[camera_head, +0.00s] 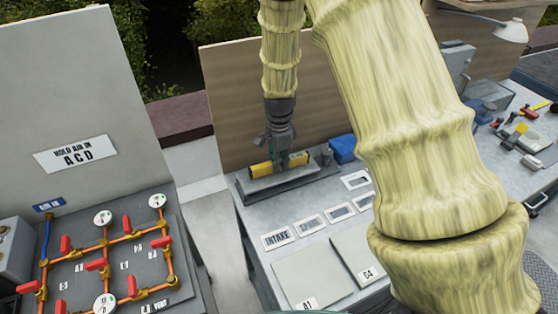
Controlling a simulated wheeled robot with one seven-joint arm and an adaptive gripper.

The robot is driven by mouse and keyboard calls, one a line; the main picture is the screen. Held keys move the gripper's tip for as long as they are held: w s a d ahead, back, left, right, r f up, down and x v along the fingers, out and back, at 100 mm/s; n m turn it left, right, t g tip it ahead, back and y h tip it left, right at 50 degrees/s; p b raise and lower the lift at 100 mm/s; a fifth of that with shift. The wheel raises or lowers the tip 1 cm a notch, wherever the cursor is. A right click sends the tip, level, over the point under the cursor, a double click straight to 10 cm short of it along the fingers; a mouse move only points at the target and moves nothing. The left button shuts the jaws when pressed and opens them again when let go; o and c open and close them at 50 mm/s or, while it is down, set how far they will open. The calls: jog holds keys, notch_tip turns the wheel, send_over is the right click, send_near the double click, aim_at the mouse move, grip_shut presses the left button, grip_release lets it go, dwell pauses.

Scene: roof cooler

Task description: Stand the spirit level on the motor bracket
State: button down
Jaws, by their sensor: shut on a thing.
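The yellow spirit level (262,169) with dark markings is in the middle of the head view, lying lengthwise along a low grey metal piece. My gripper (282,159) comes straight down from above and is shut on the level near its middle. The level shows on both sides of the fingers, which hide its centre. The grey metal piece, seemingly the motor bracket (285,182), is right under the level at the back left of the bench. I cannot tell whether the level touches it or hangs just above.
A blue block (343,149) is close right of the level. The INTAKE label (277,238), other label frames and flat panels (313,276) cover the bench front. A pipe board (110,260) with red valves stands left, beyond a gap. Tools (520,132) lie at far right.

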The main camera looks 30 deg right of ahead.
jog(key=shift+f, duration=0.35)
jog(key=c, duration=1.3)
grip_release()
jog(key=shift+o, duration=0.2)
notch_tip(320, 180, up, 12)
